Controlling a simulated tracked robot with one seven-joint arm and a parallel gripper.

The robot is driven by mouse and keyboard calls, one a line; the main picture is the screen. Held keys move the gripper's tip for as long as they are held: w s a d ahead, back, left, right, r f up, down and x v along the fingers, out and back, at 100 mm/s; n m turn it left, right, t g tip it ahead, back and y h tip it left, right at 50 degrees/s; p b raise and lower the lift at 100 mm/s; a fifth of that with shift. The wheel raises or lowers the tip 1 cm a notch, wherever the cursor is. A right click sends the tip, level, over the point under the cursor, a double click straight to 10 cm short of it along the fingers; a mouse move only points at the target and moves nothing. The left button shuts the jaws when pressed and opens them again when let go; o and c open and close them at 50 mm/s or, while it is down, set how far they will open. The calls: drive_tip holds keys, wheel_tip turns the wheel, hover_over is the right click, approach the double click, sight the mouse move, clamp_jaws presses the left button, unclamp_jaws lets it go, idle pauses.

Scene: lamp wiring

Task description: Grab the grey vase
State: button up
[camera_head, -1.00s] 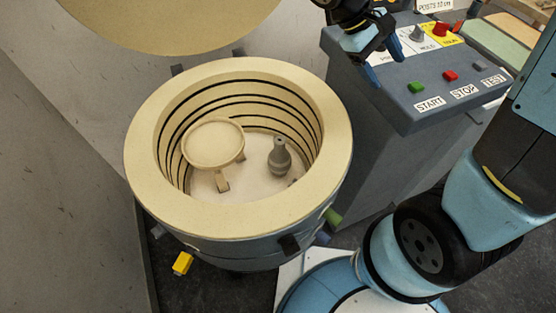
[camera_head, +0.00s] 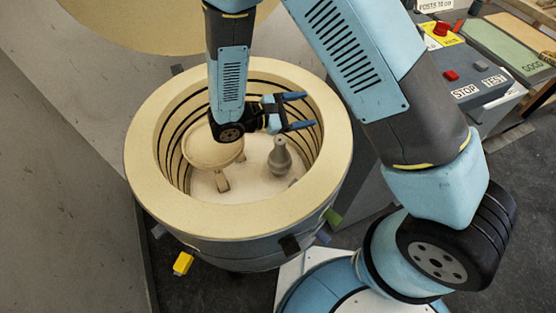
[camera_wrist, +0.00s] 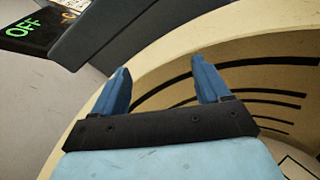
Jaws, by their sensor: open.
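The grey vase (camera_head: 279,158) stands upright on the floor of the round kiln (camera_head: 150,193), right of a small round stand. It has a narrow neck and a wide belly. My gripper (camera_head: 300,110) is open and empty, with blue fingers pointing right, above the vase and within the kiln's mouth in the head view. In the wrist view, my gripper (camera_wrist: 163,85) has its two fingers apart with the kiln's rim and inner wall (camera_wrist: 270,75) behind them. The vase does not show in the wrist view.
A round-topped stand (camera_head: 207,160) on legs is beside the vase, partly hidden by my arm. The kiln's thick rim surrounds both. A control panel (camera_head: 480,90) with buttons stands at the right. The kiln's raised lid (camera_head: 150,20) is at the top.

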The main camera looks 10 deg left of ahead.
sight(276, 153)
drive_tip(key=s+a+f+n+t+y, duration=0.1)
drive_tip(key=s+a+f+n+t, duration=0.1)
drive_tip(key=f, duration=0.3)
drive_tip(key=s+a+f+n+t+y, duration=0.1)
drive_tip(key=s+a+f+n+t, duration=0.1)
drive_tip(key=f, duration=0.4)
drive_tip(key=s+a+f+n+t+y, duration=0.1)
drive_tip(key=s+a+f+n+t, duration=0.1)
drive_tip(key=a+f+n+t, duration=0.1)
drive_tip(key=shift+s+a+f+n+y, duration=0.15)
drive_tip(key=shift+a+f+n, duration=0.25)
drive_tip(key=shift+f+n, duration=0.4)
drive_tip(key=shift+w+a+f+n+y, duration=0.1)
drive_tip(key=shift+a+f+n+y, duration=0.15)
drive_tip(key=shift+a+f+n, duration=0.5)
drive_tip(key=shift+w+d+f, duration=0.3)
drive_tip(key=shift+w+d, duration=0.4)
drive_tip(key=shift+d, duration=0.15)
drive_tip(key=shift+x, duration=2.75)
drive_tip(key=shift+r, duration=0.2)
clamp_jaws()
